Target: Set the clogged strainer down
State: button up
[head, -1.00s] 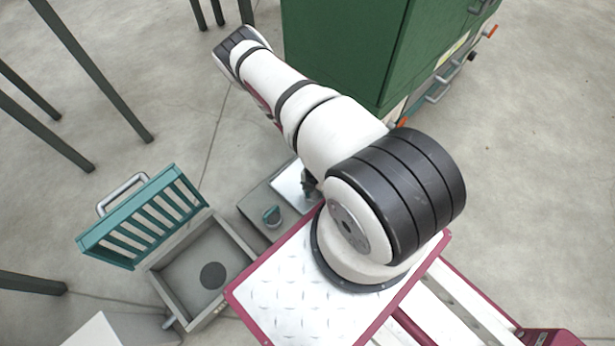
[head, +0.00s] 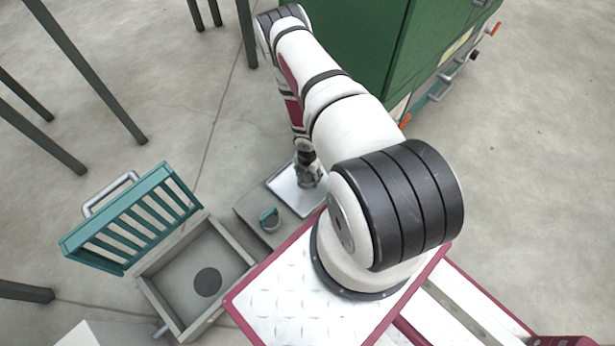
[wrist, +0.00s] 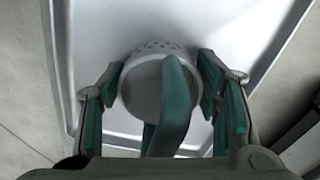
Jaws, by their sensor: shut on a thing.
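My gripper (wrist: 160,88) is shut on the clogged strainer (wrist: 146,92), a round grey basket with small holes near its rim and a teal handle (wrist: 176,95) across it. The strainer is between the two fingers, over the pale metal tray (wrist: 110,30). I cannot tell whether its underside touches the tray. In the head view my gripper (head: 308,174) points down over the right part of the tray (head: 288,192), and the held strainer is mostly hidden there.
A green cabinet (head: 365,45) rises behind my arm.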

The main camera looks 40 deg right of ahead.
jog(key=shift+f, duration=0.1)
jog(key=o, duration=1.2)
jog(key=shift+o, duration=0.2)
